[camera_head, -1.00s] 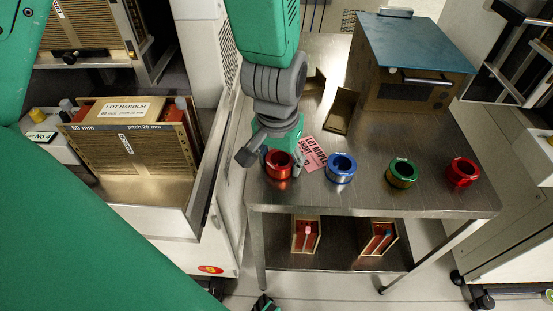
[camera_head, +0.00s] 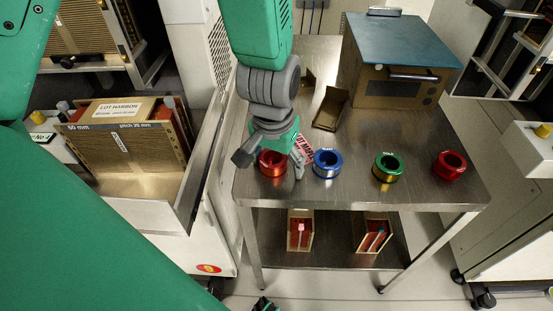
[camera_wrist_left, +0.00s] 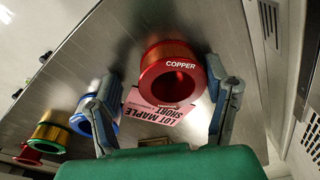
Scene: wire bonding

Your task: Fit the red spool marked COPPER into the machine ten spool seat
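The red spool marked COPPER (camera_head: 273,164) stands at the left front of the steel table in the head view. In the left wrist view its red flange with the white word COPPER (camera_wrist_left: 181,65) faces me. My left gripper (camera_head: 270,168) is open over this spool. In the left wrist view the open gripper (camera_wrist_left: 162,72) has one finger on each side of the spool; the right finger is close to its rim, the left finger farther off. Contact cannot be told. My right gripper is not seen. No seat marked for machine ten can be made out.
A blue spool (camera_head: 327,164), a green spool (camera_head: 388,168) and another red spool (camera_head: 450,165) stand rightward along the steel table (camera_head: 345,192). A pink LOT MAPLE card (camera_wrist_left: 160,108) lies beside the COPPER spool. A blue-topped oven-like box (camera_head: 400,65) stands behind.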

